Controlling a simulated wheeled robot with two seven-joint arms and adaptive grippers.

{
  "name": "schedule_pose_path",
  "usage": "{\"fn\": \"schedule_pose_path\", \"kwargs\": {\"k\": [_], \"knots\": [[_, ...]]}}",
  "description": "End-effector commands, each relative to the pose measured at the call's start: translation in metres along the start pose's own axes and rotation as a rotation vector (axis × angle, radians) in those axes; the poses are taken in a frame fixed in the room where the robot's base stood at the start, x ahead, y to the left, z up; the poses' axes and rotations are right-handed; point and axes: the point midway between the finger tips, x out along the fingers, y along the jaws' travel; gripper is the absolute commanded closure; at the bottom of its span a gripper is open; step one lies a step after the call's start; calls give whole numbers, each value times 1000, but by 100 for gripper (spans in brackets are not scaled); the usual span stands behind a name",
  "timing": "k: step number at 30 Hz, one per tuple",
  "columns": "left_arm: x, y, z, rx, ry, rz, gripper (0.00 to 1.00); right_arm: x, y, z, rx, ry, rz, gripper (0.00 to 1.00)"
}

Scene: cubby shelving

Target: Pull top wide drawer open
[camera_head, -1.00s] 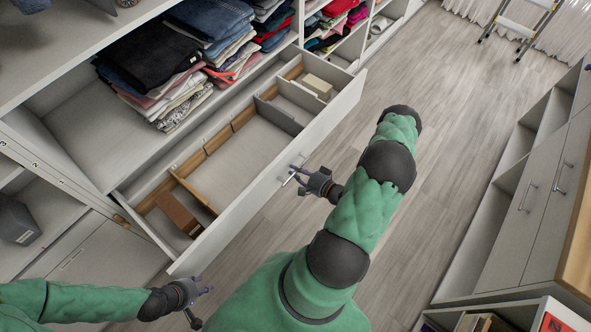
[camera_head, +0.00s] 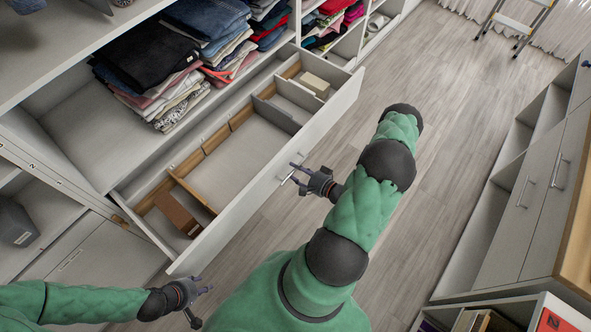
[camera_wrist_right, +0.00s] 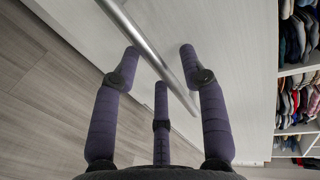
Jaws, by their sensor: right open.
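The top wide drawer (camera_head: 250,193) is pulled out from the shelving, with its inside showing in the head view. Its bar handle (camera_head: 287,177) is on the white front. My right gripper (camera_head: 300,175) is at the handle with its fingers apart. In the right wrist view, the metal bar handle (camera_wrist_right: 148,45) runs between the spread fingers of my right gripper (camera_wrist_right: 158,58); I cannot tell whether they touch it. My left gripper (camera_head: 203,287) is near the drawer's front left corner, holding nothing visible; its finger gap is too small to judge.
The drawer holds wooden dividers, a brown box (camera_head: 178,214) and a beige box (camera_head: 315,84). Folded clothes (camera_head: 150,60) are stacked on the shelf above. A second cabinet (camera_head: 520,200) stands at right.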

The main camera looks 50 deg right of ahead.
Motion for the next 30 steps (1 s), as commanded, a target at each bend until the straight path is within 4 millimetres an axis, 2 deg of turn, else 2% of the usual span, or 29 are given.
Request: {"fn": "schedule_pose_path", "kwargs": {"k": [15,21,30], "knots": [[0,0,0,0,0,0,60,-89,1,-1,0,6,2,57],[0,0,0,0,0,0,60,-107,0,-1,0,3,1,57],[0,0,0,0,0,0,60,-111,0,0,0,1,0,57]]}}
